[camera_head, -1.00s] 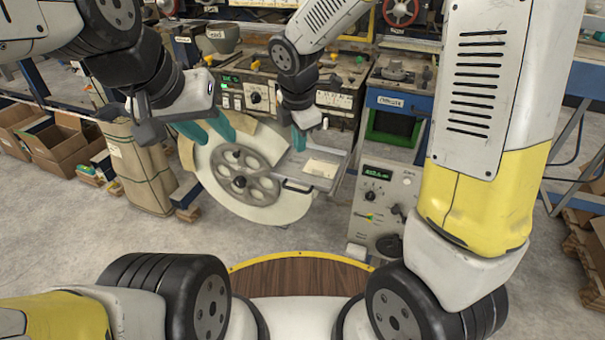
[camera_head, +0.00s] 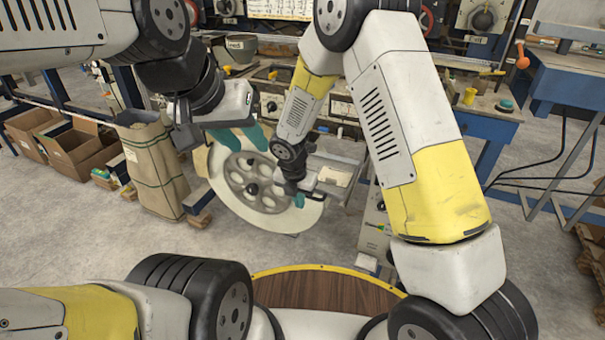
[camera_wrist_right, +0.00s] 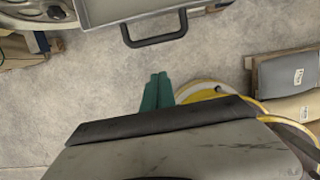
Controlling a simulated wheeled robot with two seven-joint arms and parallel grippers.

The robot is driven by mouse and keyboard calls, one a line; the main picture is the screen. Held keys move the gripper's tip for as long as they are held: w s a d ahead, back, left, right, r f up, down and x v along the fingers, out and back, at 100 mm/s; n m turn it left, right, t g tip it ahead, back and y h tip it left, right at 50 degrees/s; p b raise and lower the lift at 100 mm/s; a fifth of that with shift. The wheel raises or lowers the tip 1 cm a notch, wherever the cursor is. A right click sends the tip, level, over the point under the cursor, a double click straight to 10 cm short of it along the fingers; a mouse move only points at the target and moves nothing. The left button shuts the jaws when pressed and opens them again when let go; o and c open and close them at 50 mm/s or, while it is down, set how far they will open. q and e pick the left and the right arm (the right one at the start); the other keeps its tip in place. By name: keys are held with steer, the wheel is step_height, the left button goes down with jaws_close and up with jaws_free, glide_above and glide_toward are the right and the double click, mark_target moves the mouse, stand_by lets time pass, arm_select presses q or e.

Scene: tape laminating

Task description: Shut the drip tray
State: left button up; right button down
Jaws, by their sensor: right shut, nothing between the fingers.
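The drip tray (camera_wrist_right: 108,12) is a grey shallow tray with a black bar handle (camera_wrist_right: 155,40) on its front edge, at the top of the right wrist view. In the head view the tray (camera_head: 328,189) sticks out right of the big pale wheel, partly hidden by my right arm. My right gripper (camera_wrist_right: 157,90) is shut and empty, its teal fingers together over the floor, apart from the handle. In the head view it (camera_head: 299,200) is in front of the wheel's right side. My left gripper (camera_head: 240,138) has its teal fingers spread at the wheel's top edge.
The big spoked wheel (camera_head: 236,172) stands left of the tray. A tan sack (camera_head: 152,165) and cardboard boxes (camera_head: 72,150) stand at the left. A blue-framed bench (camera_head: 565,85) is at the right.

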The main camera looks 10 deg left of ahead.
steer(key=shift+w+d+f, duration=0.15)
steer(key=shift+w+d, duration=0.05)
steer(key=shift+w, duration=0.45)
steer(key=shift+w+d+f, duration=0.15)
steer(key=shift+w, duration=0.45)
steer(key=shift+w+d+f, duration=0.15)
steer(key=shift+w+d, duration=0.05)
steer(key=shift+w, duration=0.45)
